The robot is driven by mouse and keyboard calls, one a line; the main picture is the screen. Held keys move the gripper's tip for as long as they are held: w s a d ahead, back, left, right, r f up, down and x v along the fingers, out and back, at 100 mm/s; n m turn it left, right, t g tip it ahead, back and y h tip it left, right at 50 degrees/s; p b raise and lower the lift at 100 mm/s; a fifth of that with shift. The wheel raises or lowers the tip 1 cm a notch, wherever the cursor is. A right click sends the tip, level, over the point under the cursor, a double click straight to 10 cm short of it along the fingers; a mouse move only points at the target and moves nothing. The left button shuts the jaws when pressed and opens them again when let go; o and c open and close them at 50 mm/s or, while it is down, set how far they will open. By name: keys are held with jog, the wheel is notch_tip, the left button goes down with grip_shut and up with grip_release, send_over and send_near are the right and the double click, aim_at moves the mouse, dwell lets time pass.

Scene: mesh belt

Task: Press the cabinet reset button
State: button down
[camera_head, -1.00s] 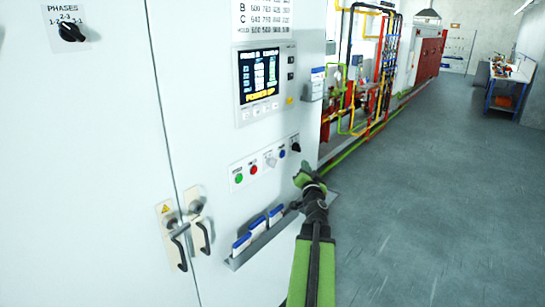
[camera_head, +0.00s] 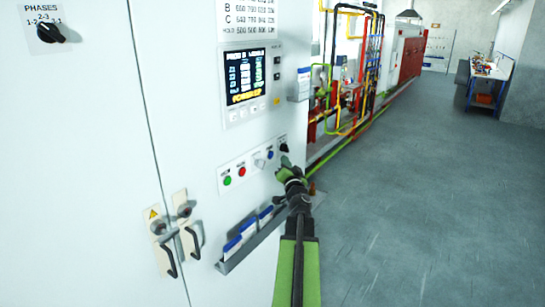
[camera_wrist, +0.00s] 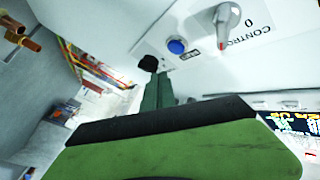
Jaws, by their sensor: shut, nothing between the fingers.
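The white cabinet (camera_head: 80,130) fills the left of the head view. Its button strip has a green button (camera_head: 227,181), a red button (camera_head: 242,171), a grey rotary switch (camera_head: 260,163), a blue button (camera_head: 270,155) and a black knob (camera_head: 284,148). The blue button also shows in the wrist view (camera_wrist: 176,46), beside the control switch (camera_wrist: 226,20). My gripper (camera_head: 285,163) is shut and empty, just below the blue button and black knob. In the wrist view its fingertips (camera_wrist: 157,85) point toward the panel below the blue button. I cannot tell whether they touch the panel.
A display screen (camera_head: 246,79) sits above the strip. A tray of blue-and-white binders (camera_head: 240,243) juts out below it, close to my arm. Two door handles (camera_head: 168,262) stick out at lower left. Pipework (camera_head: 345,90) stands beyond; the floor (camera_head: 430,200) at right is clear.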

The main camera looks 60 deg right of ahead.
jog(key=shift+w, duration=1.4)
dwell(0.9)
jog(key=shift+w, duration=0.45)
jog(key=shift+w, duration=0.45)
dwell(0.5)
dwell(0.4)
jog(key=shift+s, duration=0.85)
jog(key=s, duration=0.5)
